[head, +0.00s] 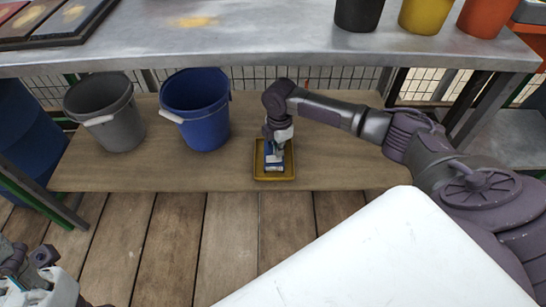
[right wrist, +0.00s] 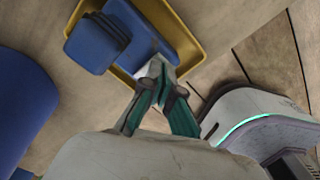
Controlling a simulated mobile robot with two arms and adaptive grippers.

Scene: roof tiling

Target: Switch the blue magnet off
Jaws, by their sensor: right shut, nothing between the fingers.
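The blue magnet (head: 273,163) sits in a small yellow tray (head: 259,175) on the low wooden shelf. In the right wrist view the magnet (right wrist: 146,32) is a blue block with a smaller raised blue part on the left, inside the yellow rim (right wrist: 190,45). My right gripper (head: 278,150) reaches down over the magnet. In the right wrist view its fingers (right wrist: 160,92) are shut and empty, with their tips close to a pale piece at the magnet's edge. Whether they touch it I cannot tell. Part of my left arm shows at the lower left of the head view; its fingers are not clear.
A blue bucket (head: 198,110) and a grey bucket (head: 107,115) stand left of the tray on the shelf (head: 230,176). The metal tabletop (head: 270,40) hangs above, with black, yellow and orange pots at its right. The shelf is clear right of the tray.

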